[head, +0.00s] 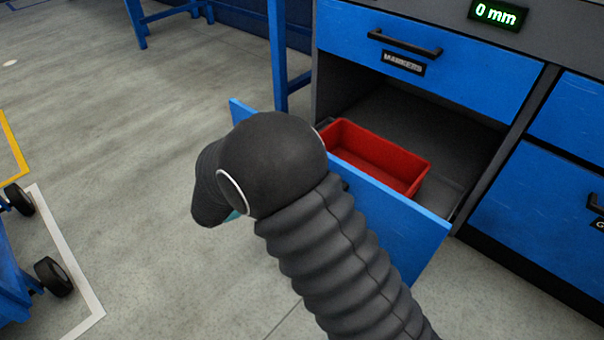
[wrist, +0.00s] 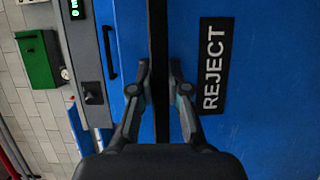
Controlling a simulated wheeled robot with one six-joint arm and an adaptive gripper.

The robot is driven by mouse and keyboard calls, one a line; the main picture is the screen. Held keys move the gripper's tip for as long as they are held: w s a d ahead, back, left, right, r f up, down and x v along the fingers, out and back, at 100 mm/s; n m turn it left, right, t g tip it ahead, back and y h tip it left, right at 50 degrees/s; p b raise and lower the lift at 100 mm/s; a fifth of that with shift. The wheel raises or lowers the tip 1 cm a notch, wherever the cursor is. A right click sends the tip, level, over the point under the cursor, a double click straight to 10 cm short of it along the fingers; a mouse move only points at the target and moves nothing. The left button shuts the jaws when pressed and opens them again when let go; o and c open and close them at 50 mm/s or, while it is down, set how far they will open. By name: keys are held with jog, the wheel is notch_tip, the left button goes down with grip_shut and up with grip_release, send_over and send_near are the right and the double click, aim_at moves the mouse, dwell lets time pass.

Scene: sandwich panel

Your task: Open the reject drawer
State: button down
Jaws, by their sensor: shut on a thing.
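The reject drawer (head: 415,232) stands pulled well out of the bench in the head view, its blue front tilted across the picture. A red bin (head: 385,158) sits inside it. In the wrist view the blue front carries a black label (wrist: 214,66) reading REJECT. My gripper (wrist: 160,78) is shut on the drawer's black handle (wrist: 158,28), one finger on each side of the bar. In the head view my arm hides the gripper, the handle and part of the drawer front.
The closed drawer marked MARKERS (head: 345,28) is above the opening, with its own handle (head: 404,43). More blue fronts (head: 548,205) stand to the right. A blue cart (head: 25,275) is at the left. Grey floor (head: 130,130) is clear between cart and drawer.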

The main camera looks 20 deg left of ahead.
jog(key=c, duration=1.1)
grip_release()
jog(key=shift+a, duration=0.1)
jog(key=v, duration=1.2)
